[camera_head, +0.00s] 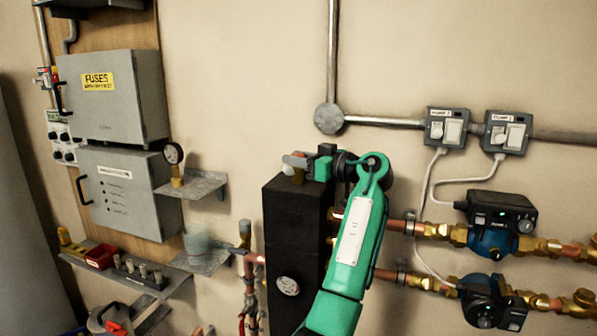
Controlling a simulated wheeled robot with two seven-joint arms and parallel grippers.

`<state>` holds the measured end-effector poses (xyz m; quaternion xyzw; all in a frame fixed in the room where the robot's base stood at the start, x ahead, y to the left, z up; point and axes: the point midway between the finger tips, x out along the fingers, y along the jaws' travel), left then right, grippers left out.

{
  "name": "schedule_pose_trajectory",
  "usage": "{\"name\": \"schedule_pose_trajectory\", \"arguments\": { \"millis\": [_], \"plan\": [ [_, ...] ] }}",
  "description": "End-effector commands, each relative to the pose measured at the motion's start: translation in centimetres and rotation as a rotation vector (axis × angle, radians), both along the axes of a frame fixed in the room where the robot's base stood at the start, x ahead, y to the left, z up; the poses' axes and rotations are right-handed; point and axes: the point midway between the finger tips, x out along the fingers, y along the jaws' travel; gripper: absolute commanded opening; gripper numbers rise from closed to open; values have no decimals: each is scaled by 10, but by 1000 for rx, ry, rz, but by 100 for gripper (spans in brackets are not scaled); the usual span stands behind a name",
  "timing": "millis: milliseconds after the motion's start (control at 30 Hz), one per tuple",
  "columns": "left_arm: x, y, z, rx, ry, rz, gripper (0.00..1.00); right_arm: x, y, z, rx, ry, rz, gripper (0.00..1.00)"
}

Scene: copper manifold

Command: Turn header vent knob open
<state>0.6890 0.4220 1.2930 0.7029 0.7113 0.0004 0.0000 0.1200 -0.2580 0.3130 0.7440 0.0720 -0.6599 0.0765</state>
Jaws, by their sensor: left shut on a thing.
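The black insulated header (290,230) stands upright against the wall in the middle of the view, with a round pale gauge on its front. My left gripper (296,161) is at the top of the header, at the end of my green arm. Its grey fingers are shut on the header vent knob, which they mostly hide. A small brassy part of the vent (297,175) shows just below the fingers. I cannot tell the knob's angle. My right gripper is not in view.
Copper pipes with two pumps (490,240) run right of the header, below two switch boxes (447,128). Left are a grey fuse box (112,95), a shelf with a gauge (190,186) and a ledge with a red tray (100,257). The wall above the header is clear up to the conduit.

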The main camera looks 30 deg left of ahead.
Motion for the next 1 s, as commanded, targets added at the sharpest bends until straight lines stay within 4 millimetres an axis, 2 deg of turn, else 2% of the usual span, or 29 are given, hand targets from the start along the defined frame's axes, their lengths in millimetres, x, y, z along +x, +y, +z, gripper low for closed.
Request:
{"name": "schedule_pose_trajectory", "arguments": {
  "millis": [333, 900, 933, 1000],
  "plan": [
    [0, 0, 1, 2, 0, 146, 8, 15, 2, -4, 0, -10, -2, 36],
    [0, 1, 2, 2, -1, 173, 8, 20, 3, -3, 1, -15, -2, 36],
    [0, 1, 2, 2, 0, 173, 36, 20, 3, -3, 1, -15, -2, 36],
    [0, 1, 2, 1, 0, 173, 50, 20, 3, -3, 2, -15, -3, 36]
  ]
}}
